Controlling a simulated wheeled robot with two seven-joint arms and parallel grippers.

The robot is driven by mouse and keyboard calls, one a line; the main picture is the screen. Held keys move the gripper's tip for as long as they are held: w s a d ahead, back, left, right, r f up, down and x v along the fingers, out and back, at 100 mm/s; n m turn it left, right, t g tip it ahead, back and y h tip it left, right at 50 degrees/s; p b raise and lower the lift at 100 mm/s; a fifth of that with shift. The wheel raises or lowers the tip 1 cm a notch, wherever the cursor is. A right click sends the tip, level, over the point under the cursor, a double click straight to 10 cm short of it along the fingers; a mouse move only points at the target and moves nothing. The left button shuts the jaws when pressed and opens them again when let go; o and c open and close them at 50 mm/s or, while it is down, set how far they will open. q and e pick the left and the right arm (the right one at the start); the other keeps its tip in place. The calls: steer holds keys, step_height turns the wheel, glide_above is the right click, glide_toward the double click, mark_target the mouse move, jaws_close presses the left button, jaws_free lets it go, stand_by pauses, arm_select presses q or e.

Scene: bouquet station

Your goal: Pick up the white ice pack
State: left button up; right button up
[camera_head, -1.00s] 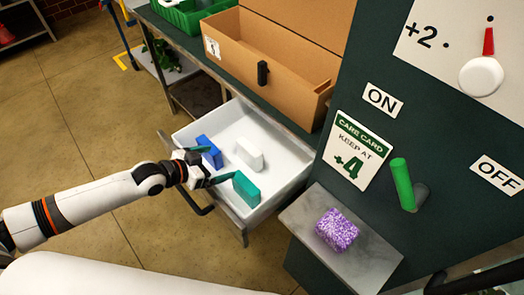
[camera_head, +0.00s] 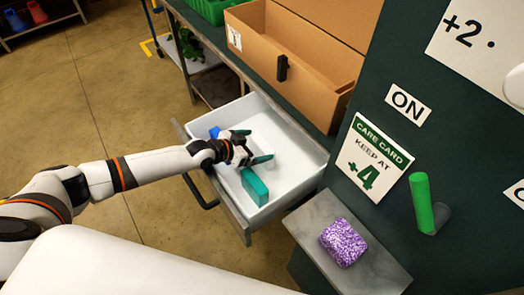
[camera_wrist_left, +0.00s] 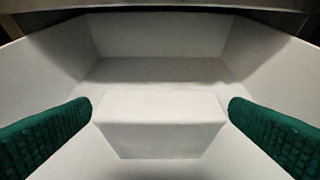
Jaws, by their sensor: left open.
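The white ice pack (camera_wrist_left: 160,122) lies in the open white drawer (camera_head: 296,180). In the left wrist view it sits centred between my two green fingers, with a gap showing on each side. My left gripper (camera_head: 254,146) is open over the drawer at the pack. In the head view the gripper hides most of the pack. A blue pack (camera_head: 214,132) lies left of the gripper, partly hidden. A teal pack (camera_head: 254,187) lies toward the front of the drawer. My right gripper is not in view.
A cardboard box (camera_head: 300,85) stands open on the counter behind the drawer. A purple speckled block (camera_head: 343,242) sits on a grey shelf (camera_head: 312,222) to the right. A green lever (camera_head: 422,203) sticks out of the dark panel beside the care card (camera_head: 373,158).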

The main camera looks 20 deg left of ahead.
arm_select(q)
steer(key=shift+x, duration=0.95)
steer(key=shift+r, duration=0.1)
steer(key=c, duration=0.8)
